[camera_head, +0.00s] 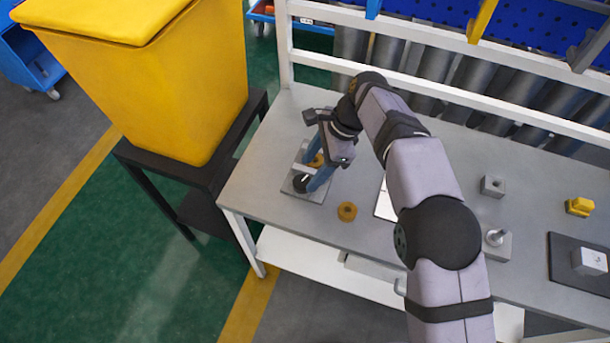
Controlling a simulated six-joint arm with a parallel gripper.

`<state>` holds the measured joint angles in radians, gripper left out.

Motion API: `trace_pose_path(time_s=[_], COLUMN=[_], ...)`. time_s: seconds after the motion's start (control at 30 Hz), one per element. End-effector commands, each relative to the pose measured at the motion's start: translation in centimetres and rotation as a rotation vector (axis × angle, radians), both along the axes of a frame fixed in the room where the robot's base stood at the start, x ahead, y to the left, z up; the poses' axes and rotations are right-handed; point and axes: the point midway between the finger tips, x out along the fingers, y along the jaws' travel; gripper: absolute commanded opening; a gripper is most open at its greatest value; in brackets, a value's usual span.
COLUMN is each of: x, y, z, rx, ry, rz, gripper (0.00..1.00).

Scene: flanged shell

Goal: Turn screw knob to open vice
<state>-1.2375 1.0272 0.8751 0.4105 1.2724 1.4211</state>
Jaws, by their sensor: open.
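The vice (301,194) sits on a grey base plate at the left end of the table. Its round black screw knob (300,183) faces the front of the table. A brass-coloured part (316,160) shows at the vice, partly hidden by my gripper. The farther finger is behind the vice.
A brass flanged ring (347,211) lies on the table right of the vice. A white plate (385,203) is partly behind my arm. Grey blocks (493,186) and a yellow part (579,206) stand to the right. A yellow bin (150,80) stands left of the table.

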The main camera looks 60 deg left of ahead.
Motion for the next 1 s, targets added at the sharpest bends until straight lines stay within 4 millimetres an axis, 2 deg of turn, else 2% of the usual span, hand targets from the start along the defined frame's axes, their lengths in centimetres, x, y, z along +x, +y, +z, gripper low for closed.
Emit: trace_pose_path(time_s=[0.33, 0.73, 0.77, 0.9, 0.93, 1.0], x=[-1.5, -1.8, -1.8, -1.8, -1.8, -1.8], y=[0.4, 0.6, 0.6, 0.6, 0.5, 0.5], z=[-3.6, -4.5, -4.5, -4.4, -4.4, -4.4], rx=[-0.003, -0.001, -0.001, -0.001, -0.001, -0.001], ry=[0.003, 0.001, 0.001, 0.001, 0.001, 0.001], rz=[0.002, 0.000, 0.000, 0.000, 0.000, 0.000], gripper=[0.55, 0.55, 0.53, 0.19, 0.14, 0.14])
